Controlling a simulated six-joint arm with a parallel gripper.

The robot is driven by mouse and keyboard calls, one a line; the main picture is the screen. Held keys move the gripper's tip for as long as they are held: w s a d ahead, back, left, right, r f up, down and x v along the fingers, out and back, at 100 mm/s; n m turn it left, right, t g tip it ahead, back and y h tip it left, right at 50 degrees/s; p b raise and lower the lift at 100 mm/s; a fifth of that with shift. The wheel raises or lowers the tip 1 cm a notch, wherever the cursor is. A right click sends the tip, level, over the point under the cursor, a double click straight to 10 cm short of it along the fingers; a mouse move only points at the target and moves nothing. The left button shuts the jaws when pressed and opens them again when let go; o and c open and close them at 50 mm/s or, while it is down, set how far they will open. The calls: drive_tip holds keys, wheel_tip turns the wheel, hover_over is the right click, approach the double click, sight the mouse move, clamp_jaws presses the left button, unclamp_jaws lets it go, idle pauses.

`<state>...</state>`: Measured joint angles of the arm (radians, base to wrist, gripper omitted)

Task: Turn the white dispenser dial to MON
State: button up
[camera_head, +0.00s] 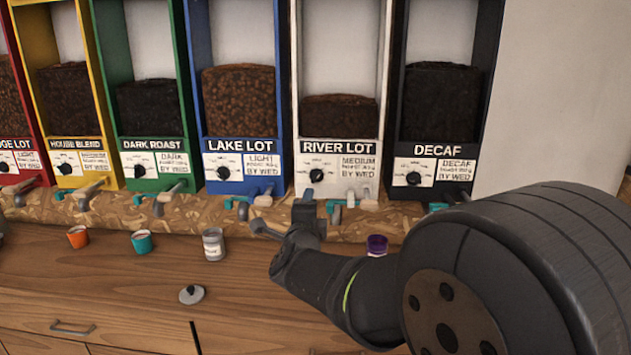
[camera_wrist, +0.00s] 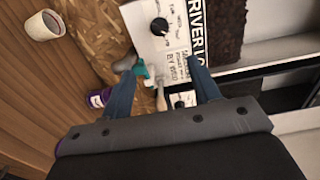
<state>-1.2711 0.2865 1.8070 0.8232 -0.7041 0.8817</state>
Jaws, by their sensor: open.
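The white dispenser (camera_head: 337,120) is labelled RIVER LOT and stands between the blue and black ones. Its black dial (camera_head: 316,175) is on the lower front, left of a card reading MEDIUM and BY WED. The letters around the dial and its exact setting are too small to read. The dial also shows near the top of the wrist view (camera_wrist: 160,27). My gripper (camera_head: 287,212) is in front of and below the dispenser's lower front, apart from the dial. In the wrist view my gripper (camera_wrist: 163,80) has its fingers spread, with nothing held between them.
A teal spout with a pale lever (camera_wrist: 142,70) juts out below the dial, near my fingers. A purple cup (camera_head: 377,245), a grey jar (camera_head: 213,244), a teal cup (camera_head: 142,241) and a lid (camera_head: 191,294) stand on the wooden counter. The black DECAF dispenser (camera_head: 436,150) is to the right.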

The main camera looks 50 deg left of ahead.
drive_tip(key=m, duration=0.8)
approach(316, 179)
drive_tip(key=x, duration=0.9)
drive_tip(key=shift+a, duration=0.1)
drive_tip(key=shift+c, duration=0.3)
drive_tip(key=c, duration=0.9)
